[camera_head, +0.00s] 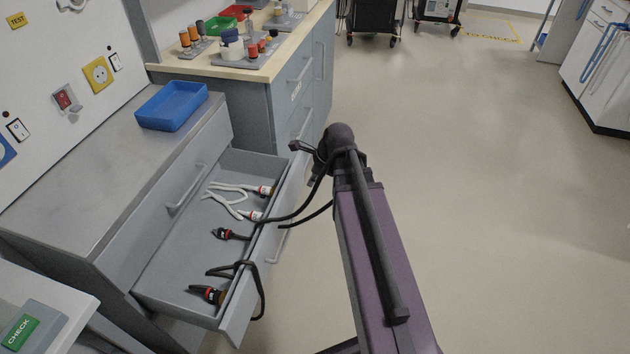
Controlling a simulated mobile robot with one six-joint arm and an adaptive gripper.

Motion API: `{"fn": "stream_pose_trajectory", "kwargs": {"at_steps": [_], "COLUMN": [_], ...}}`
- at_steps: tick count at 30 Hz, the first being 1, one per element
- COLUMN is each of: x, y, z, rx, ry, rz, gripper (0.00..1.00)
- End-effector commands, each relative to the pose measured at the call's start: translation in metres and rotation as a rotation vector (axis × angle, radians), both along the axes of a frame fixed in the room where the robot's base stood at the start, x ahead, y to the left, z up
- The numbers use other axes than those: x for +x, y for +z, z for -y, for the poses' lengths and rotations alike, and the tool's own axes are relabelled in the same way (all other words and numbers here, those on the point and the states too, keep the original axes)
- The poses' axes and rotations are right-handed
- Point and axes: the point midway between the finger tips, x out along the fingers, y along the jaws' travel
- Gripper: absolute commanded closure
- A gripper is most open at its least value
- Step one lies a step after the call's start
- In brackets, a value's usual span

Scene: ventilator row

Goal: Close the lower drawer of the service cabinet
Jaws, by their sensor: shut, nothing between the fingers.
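The service cabinet (95,190) is grey with a flat top and stands at the left. Its lower drawer (190,262) is pulled out well beyond the cabinet face. The drawer's front panel (238,318) faces right, toward my arm, with a handle partly showing on its outer side. The upper drawer (155,215), with a grey bar handle, is shut above it. My purple arm rises from the bottom to a dark joint just right of the drawer front's far end. I cannot make out my gripper's fingers; the arm's end is hidden. Contact with the drawer cannot be seen.
White and black leads with plugs (235,235) lie in the drawer. A black loop (262,300) hangs over its front. A blue tray (172,106) sits on the cabinet top. A wooden-topped counter (270,70) stands behind. The floor (500,200) to the right is clear.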

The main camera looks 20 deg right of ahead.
Motion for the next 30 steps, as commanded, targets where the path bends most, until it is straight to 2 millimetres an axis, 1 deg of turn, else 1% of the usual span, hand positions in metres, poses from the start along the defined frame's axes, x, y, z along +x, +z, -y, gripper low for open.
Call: {"fn": "stream_pose_trajectory", "kwargs": {"at_steps": [1,16,17,18,24,30], "x": [0.001,0.010,0.011,0.016,0.027,0.033], "y": [-0.008,-0.045,-0.046,-0.042,-0.041,-0.041], "z": [-0.001,-0.013,-0.015,-0.020,-0.036,-0.044], "rx": [0.000,0.000,0.000,0.000,0.000,0.000], "ry": [0.001,0.000,0.000,0.002,0.002,0.000], "rz": [0.000,0.000,0.000,0.000,0.001,0.000], "gripper": [1.00,1.00,1.00,1.00,1.00,1.00]}}
